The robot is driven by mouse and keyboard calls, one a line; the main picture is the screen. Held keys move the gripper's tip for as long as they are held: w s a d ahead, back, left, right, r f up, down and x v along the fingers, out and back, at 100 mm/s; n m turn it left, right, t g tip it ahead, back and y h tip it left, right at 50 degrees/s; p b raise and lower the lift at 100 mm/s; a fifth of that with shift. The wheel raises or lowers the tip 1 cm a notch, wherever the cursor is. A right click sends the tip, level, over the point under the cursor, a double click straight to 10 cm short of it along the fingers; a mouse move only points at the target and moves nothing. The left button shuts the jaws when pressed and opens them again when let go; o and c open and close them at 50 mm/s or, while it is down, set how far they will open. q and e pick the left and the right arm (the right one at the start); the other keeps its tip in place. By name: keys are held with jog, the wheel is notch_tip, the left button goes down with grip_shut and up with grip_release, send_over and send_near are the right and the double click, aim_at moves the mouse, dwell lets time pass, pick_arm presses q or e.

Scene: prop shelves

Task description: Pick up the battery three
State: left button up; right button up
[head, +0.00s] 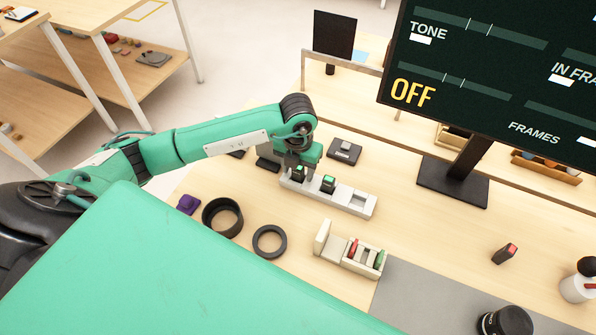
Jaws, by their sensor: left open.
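A pale charging strip (337,200) lies on the table with dark, green-topped batteries standing in it. One battery (328,184) stands near its middle. Another battery (297,172) is at its left end, partly hidden by my left gripper. The right end of the strip holds no standing battery. No numbers are readable, so I cannot tell which is battery three. My left gripper (297,167) points down right over the left-end battery, open around or just above it; the fingers are small and partly hidden. My right gripper is out of view.
A pale holder (324,238) with red and green items stands in front of the strip. Two black rings (269,241) and a purple block (187,204) lie at the left. A black-footed monitor (452,183) stands behind. A small red-topped block (504,253) lies right.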

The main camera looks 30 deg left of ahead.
pick_arm(q)
jog(key=c, duration=1.1)
jog(key=shift+r, duration=0.1)
